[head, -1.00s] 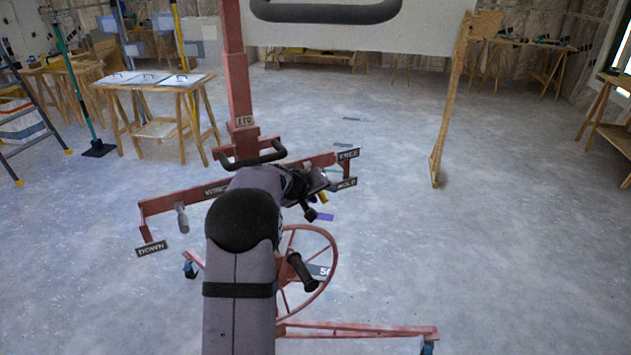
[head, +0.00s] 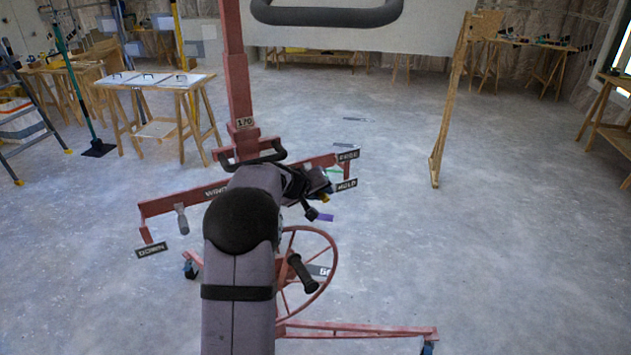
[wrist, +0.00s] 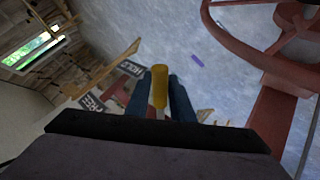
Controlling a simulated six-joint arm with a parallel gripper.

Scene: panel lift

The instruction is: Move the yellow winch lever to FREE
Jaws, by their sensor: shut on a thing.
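The yellow winch lever (wrist: 158,88) stands between the two blue fingers of my gripper (wrist: 159,100) in the wrist view, and the jaws are shut on it. In the head view only a small yellow bit of the lever (head: 325,198) shows by my gripper (head: 322,188), close to the HOLD plate (head: 346,185). The FREE plate (head: 348,155) is above the HOLD plate on the right end of the red bar. The wrist view also shows the HOLD plate (wrist: 131,68) and the FREE plate (wrist: 92,103) left of the lever. My arm hides the lever's base in the head view.
A red handwheel (head: 308,240) with a dark knob is just below my gripper. The red mast (head: 237,80) rises behind my arm, with a black handle at its foot. The white panel (head: 350,32) is overhead. Floor to the right is open.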

